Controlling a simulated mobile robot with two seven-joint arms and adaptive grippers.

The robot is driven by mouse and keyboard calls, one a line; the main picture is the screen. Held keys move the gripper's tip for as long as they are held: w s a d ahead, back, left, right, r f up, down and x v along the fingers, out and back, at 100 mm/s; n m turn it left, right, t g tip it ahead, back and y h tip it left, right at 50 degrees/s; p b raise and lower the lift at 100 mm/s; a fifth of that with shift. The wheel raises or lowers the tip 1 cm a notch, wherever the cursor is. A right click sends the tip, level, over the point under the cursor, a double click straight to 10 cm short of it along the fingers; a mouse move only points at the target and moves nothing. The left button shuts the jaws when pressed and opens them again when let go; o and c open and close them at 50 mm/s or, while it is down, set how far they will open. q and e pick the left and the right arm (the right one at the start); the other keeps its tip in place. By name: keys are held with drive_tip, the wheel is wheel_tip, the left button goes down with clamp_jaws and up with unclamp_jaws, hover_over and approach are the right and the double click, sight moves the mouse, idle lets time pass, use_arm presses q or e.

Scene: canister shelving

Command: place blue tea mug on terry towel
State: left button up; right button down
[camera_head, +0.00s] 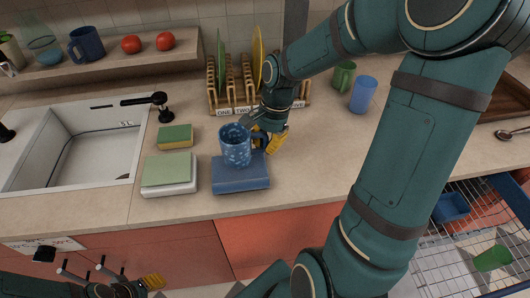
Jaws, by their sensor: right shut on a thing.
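A speckled blue mug (235,148) is upright over the back part of a folded blue cloth (241,183), which looks like the towel. Its base looks on or just above the cloth; I cannot tell if they touch. My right gripper (268,138), with yellow fingertips, is shut on the mug at its handle, on the mug's right side. The gripper hides part of the handle. My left gripper (150,284) is low at the bottom left, in front of the counter and away from the mug; its opening is unclear.
A green folded cloth on a white block (169,184) and a green-yellow sponge (175,137) lie left of the blue cloth. The sink (122,170) is further left. A wooden plate rack (231,108) stands behind. A green mug (343,76) and blue cup (363,95) stand back right.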

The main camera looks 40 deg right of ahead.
drive_tip(key=x, duration=0.2)
drive_tip(key=shift+d+f, duration=0.2)
drive_tip(key=shift+f, duration=0.15)
drive_tip(key=shift+f+b, duration=0.3)
drive_tip(key=shift+f, duration=0.1)
drive_tip(key=c, duration=1.1)
unclamp_jaws()
drive_tip(key=shift+c, duration=0.2)
